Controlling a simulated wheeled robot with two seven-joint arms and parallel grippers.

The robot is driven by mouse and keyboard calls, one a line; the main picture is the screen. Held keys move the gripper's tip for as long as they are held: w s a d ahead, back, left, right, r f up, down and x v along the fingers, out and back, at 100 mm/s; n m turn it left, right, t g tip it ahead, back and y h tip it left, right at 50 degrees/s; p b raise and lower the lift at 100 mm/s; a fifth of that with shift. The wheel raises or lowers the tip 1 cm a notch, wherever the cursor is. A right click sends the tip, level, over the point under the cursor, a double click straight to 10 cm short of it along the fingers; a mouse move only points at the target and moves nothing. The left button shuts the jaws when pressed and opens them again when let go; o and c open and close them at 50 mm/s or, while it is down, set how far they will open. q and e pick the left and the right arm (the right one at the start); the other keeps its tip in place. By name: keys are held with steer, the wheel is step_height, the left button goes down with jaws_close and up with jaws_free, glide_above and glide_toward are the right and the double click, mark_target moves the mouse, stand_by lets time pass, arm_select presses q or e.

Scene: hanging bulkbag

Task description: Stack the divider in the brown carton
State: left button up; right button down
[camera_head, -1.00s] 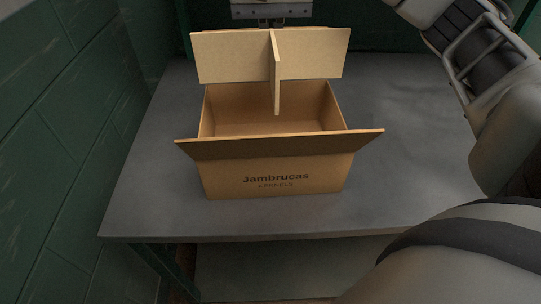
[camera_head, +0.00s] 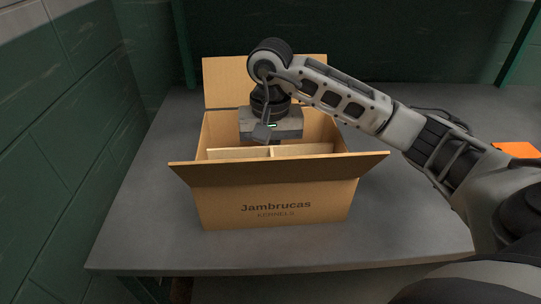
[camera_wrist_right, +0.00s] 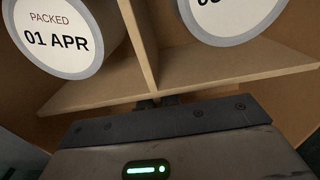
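The brown carton (camera_head: 275,205), printed "Jambrucas KERNELS", stands open on the grey table, its front and back flaps folded outward. The tan cross-shaped divider (camera_head: 303,149) is inside the carton, its top edges a little below the front rim. My right gripper (camera_wrist_right: 159,102) points down into the carton. Its fingers sit close on either side of the divider's panel (camera_wrist_right: 142,45) near the crossing, and it looks shut on it. The fingertips are hidden in the head view. Whether the divider touches the carton floor is hidden. My left gripper is out of view.
White-topped round containers, one marked "PACKED 01 APR" (camera_wrist_right: 55,35) and another cut off by the frame (camera_wrist_right: 228,15), sit in separate compartments. The grey table (camera_head: 130,215) is clear around the carton. A green wall (camera_head: 60,130) is at left; an orange object (camera_head: 517,150) lies at right.

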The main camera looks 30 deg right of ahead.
steer(key=shift+f+b, duration=0.45)
steer(key=shift+f, duration=0.1)
steer(key=c, duration=1.6)
jaws_free()
steer(key=shift+r+p, duration=0.4)
steer(key=shift+p, duration=0.05)
steer(key=shift+r, duration=0.35)
step_height(320, 180, up, 10)
steer(key=shift+r+p, duration=0.1)
steer(key=shift+p, duration=0.45)
steer(key=shift+r, duration=0.55)
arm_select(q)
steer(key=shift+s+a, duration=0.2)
